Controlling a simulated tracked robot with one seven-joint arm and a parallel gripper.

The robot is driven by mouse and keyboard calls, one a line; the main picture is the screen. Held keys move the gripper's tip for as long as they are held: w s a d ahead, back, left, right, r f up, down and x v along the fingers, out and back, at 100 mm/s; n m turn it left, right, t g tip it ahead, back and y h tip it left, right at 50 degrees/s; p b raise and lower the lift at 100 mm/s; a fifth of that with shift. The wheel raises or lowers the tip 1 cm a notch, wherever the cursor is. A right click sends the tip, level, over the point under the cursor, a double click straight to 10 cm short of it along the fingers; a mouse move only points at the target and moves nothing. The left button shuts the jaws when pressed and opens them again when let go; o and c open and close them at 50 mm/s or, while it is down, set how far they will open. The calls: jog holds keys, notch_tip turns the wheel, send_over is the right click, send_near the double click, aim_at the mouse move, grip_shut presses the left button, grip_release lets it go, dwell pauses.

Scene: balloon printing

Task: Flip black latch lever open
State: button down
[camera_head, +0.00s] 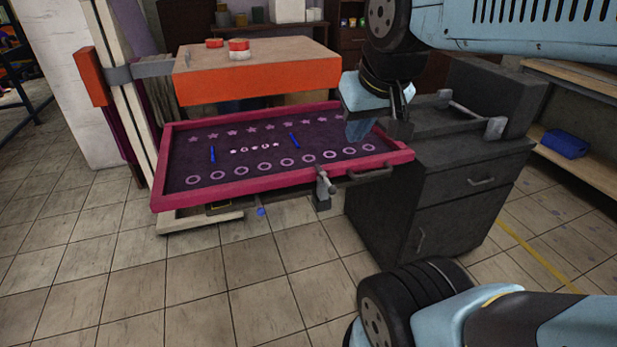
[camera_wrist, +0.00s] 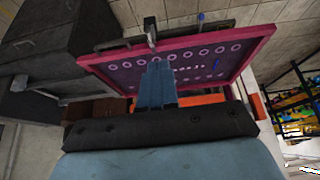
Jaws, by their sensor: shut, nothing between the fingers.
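The latch lever (camera_head: 324,190) is a dark grey clamp with a lighter handle on the front edge of the pink-framed screen (camera_head: 235,190). It also shows in the wrist view (camera_wrist: 151,32), just beyond my fingertips. My gripper (camera_head: 358,130) is over the right end of the screen, up and to the right of the latch, apart from it in the head view. In the wrist view the blue fingers (camera_wrist: 157,72) lie together, with nothing between them, and cover part of the screen. Whether the lever is fully closed is hard to tell.
An orange-fronted platen (camera_head: 262,80) with red-and-white round pieces stands behind the screen. A black bar handle (camera_head: 370,174) is right of the latch. A dark cabinet (camera_head: 440,205) stands to the right. The tiled floor in front is clear.

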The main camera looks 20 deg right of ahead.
jog(key=w+a+f+n+g+h, duration=0.3)
jog(key=w+f+n, duration=0.5)
jog(key=w, duration=0.3)
jog(key=w+a+f+n+g+h, duration=0.4)
jog(key=w+a+f+n+h, duration=0.1)
jog(key=w+f, duration=0.5)
jog(key=w+a+n, duration=0.1)
jog(key=n, duration=0.1)
jog(key=shift+a+f+n, duration=0.2)
jog(key=shift+f+n, duration=0.15)
jog(key=shift+n, duration=0.05)
jog(key=shift+w, duration=0.1)
send_near(325, 178)
jog(key=shift+s+d+f, duration=1.35)
jog(key=shift+s+f, duration=1.35)
jog(key=shift+f, duration=0.1)
